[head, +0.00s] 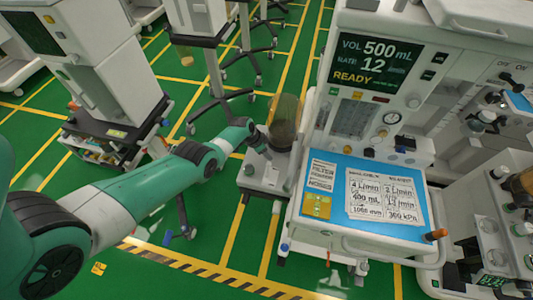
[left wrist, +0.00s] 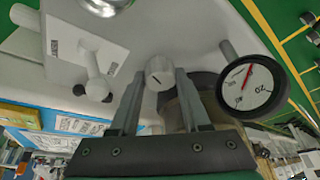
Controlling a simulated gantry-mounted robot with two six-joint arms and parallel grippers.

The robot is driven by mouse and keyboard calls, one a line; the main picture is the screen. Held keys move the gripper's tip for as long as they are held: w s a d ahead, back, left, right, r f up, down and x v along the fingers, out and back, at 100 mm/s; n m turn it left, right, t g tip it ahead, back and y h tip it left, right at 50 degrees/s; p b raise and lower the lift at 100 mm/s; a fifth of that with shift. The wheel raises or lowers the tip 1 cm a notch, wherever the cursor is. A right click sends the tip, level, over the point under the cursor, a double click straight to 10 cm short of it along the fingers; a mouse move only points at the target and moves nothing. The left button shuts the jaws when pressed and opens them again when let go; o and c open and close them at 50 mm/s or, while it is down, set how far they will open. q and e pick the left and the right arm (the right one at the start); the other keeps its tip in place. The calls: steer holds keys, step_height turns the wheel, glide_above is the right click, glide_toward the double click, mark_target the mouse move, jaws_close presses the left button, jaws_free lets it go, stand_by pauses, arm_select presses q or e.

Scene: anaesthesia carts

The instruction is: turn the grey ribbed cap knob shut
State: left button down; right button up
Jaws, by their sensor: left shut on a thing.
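The grey cap knob (left wrist: 160,73) shows in the left wrist view as a small round cap with a dark line on its face. My left gripper (left wrist: 157,80) has one finger on each side of it and is shut on it. The knob is too small and covered to make out there. My right gripper is not in view.
A round gauge with a red needle (left wrist: 248,86) stands close to the right of the fingers. A white T-shaped part (left wrist: 97,85) sticks out to their left. The anaesthesia machine with a blue worktop (head: 340,220) stands right of the gripper. Green floor (head: 215,245) is open in front.

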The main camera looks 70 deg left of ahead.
arm_select(q)
steer(key=shift+a+f+m+h+b, duration=0.1)
steer(key=shift+m+h+b, duration=0.5)
steer(key=shift+m+b, duration=0.75)
steer(key=shift+c, duration=1.8)
jaws_free()
steer(key=p+v, duration=1.1)
steer(key=p, duration=0.4)
steer(key=shift+s+r, duration=0.2)
steer(key=shift+r, duration=0.1)
